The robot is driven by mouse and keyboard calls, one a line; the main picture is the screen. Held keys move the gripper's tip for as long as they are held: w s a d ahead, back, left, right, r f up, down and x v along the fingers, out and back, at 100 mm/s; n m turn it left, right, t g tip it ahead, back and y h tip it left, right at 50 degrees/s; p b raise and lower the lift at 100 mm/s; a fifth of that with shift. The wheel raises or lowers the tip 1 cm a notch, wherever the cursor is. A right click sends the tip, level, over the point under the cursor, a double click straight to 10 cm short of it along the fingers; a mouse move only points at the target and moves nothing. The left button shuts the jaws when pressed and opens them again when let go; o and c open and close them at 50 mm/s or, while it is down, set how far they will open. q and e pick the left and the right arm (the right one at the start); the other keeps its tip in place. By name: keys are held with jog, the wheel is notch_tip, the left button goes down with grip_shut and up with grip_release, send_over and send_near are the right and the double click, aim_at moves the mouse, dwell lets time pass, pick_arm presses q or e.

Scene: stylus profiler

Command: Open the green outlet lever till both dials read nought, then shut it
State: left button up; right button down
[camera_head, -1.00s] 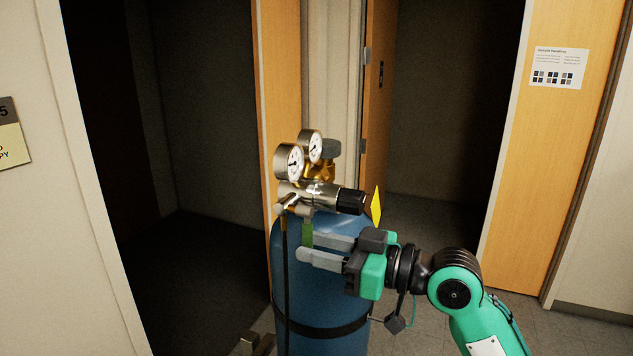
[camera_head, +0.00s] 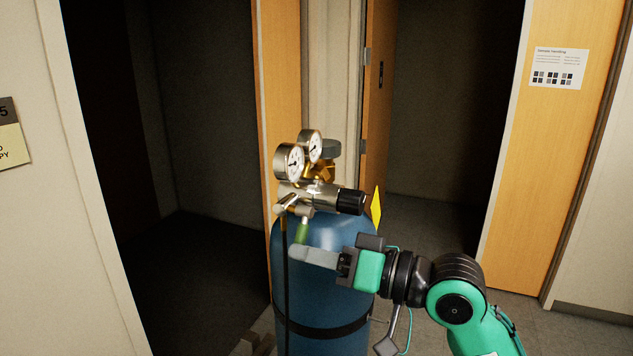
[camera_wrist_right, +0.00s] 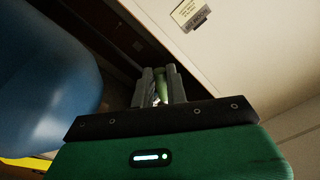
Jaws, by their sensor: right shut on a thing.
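The green outlet lever (camera_head: 302,231) hangs below the regulator (camera_head: 320,194), slightly tilted, its lower end at my fingers. My right gripper (camera_head: 300,253) comes in from the right and is shut on the lever. The wrist view shows the green lever (camera_wrist_right: 161,84) between the two grey fingers (camera_wrist_right: 160,88). The front dial (camera_head: 290,162) and the rear dial (camera_head: 310,146) face forward above the regulator; their needles are too small to read surely. My left gripper is in neither view.
The blue cylinder (camera_head: 325,290) stands behind and below my right gripper, with a dark strap around it. A black hose (camera_head: 286,290) runs down its left front.

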jog(key=r+m, duration=0.1)
jog(key=m, duration=0.2)
jog(key=s+r+m, duration=0.1)
jog(key=r+m, duration=0.1)
jog(key=m, duration=0.1)
jog(key=s+r+m, duration=0.1)
jog(key=m, duration=0.3)
jog(key=shift+s+a+r, duration=0.15)
jog(key=shift+a+r, duration=0.05)
jog(key=shift+a, duration=0.15)
dwell(3.7)
jog(key=w+d+f+n, duration=0.1)
jog(key=w+f+n, duration=0.4)
jog(key=n, duration=1.1)
jog(key=shift+w+d, duration=0.2)
jog(key=shift+d, duration=0.2)
jog(key=c, duration=1.3)
grip_release()
jog(key=shift+f+n, duration=0.15)
jog(key=shift+n, duration=0.15)
jog(key=shift+s+a, duration=0.1)
jog(key=shift+c, duration=0.5)
